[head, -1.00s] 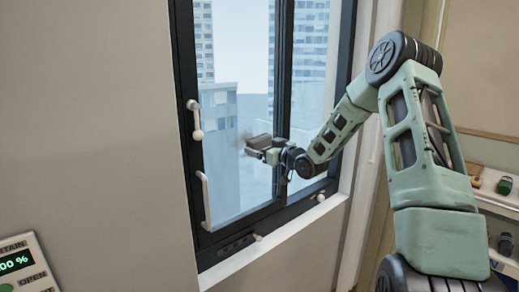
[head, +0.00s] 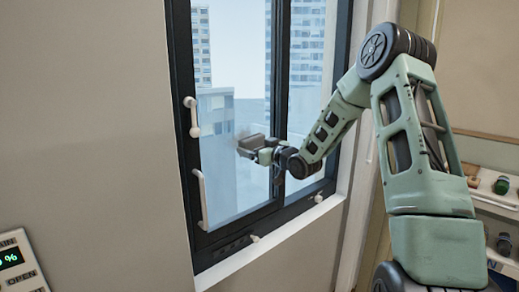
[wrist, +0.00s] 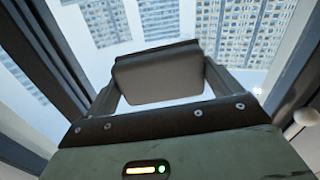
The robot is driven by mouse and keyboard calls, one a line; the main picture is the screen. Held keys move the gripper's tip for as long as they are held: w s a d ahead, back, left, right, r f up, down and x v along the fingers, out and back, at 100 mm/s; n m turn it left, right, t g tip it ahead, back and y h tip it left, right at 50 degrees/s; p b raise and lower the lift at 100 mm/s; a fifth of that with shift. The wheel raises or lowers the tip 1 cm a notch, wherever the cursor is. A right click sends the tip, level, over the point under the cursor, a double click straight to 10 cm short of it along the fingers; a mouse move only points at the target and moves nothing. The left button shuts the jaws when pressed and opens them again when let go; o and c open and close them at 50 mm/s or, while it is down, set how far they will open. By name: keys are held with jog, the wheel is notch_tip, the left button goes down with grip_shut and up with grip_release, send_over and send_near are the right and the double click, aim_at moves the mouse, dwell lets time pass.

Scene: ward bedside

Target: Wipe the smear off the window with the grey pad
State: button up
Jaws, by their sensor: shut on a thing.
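My gripper (head: 263,150) is shut on the grey pad (head: 251,142) in front of the window's left pane (head: 225,185). In the wrist view the pad (wrist: 160,75) sits between the two fingers, its broad face towards the camera. A faint brownish smear (head: 241,131) shows on the glass just above and left of the pad. The pad hides part of the glass there. I cannot tell whether the pad touches the glass. The smear cannot be made out in the wrist view.
White handles (head: 191,116) stand out from the dark window frame at the left. A pale sill (head: 290,228) runs below. A control panel (head: 18,270) is on the wall at lower left. Shelves with small items, including a green-topped one (head: 502,185), stand at right.

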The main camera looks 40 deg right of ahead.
aim_at(255, 138)
jog(key=shift+a+f+b, duration=0.1)
jog(key=shift+a+b, duration=2.1)
jog(key=shift+a, duration=1.95)
jog(key=shift+a+b, duration=0.5)
jog(key=shift+a, duration=0.55)
jog(key=shift+s+r+p, duration=0.1)
jog(key=shift+r+p, duration=0.9)
jog(key=shift+r, duration=0.75)
jog(key=shift+d+f, duration=0.15)
jog(key=shift+d, duration=1.1)
jog(key=shift+w+d, duration=0.2)
jog(key=shift+d, duration=2.65)
jog(key=shift+d+p, duration=0.65)
jog(key=shift+d, duration=2.2)
jog(key=shift+w, duration=0.1)
jog(key=shift+a+b, duration=0.4)
jog(key=shift+a, duration=0.05)
jog(key=shift+w+a+b, duration=0.1)
jog(key=shift+a+b, duration=0.65)
jog(key=shift+a, duration=0.8)
jog(key=shift+c, duration=0.3)
